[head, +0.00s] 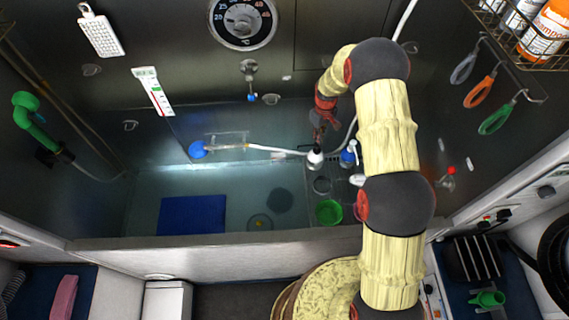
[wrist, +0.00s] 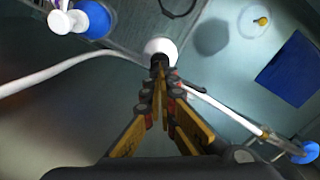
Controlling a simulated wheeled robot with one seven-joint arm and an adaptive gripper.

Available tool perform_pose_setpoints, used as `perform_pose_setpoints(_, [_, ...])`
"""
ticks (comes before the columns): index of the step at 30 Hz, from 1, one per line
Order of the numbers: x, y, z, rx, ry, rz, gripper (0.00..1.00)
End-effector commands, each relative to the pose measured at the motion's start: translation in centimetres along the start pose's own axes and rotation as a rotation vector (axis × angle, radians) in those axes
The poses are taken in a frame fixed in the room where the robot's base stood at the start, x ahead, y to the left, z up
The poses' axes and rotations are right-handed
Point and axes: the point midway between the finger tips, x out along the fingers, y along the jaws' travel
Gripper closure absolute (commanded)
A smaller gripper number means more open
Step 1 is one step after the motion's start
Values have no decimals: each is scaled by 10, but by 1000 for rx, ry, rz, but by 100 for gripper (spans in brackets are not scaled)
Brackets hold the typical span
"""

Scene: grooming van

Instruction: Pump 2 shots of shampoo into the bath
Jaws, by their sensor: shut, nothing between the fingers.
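My gripper (head: 319,138) is shut and empty, pointing down over the tub's right part. In the wrist view its fingertips (wrist: 160,72) overlap the dark centre of a round white bottle-like thing (wrist: 159,48); I cannot tell whether they touch. That white thing (head: 315,160) also shows just below my gripper in the head view. A blue bottle with a white pump top (head: 349,155) stands just right of it, and is at the upper left in the wrist view (wrist: 92,20). No label is readable, so I cannot tell which holds shampoo. The bath (head: 170,205) holds water.
A white hose (head: 270,149) with a blue shower head (head: 198,150) passes close to my gripper. A green cup (head: 329,212) stands near the front right. A blue mat (head: 192,214) lies left in the bath. Orange bottles (head: 546,28) stand in a rack at upper right.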

Motion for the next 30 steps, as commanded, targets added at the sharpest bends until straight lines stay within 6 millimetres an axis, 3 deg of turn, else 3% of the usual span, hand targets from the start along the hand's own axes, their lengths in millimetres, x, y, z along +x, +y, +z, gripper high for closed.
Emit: perform_pose_setpoints(30, [33,0,0,0,-1,0,100])
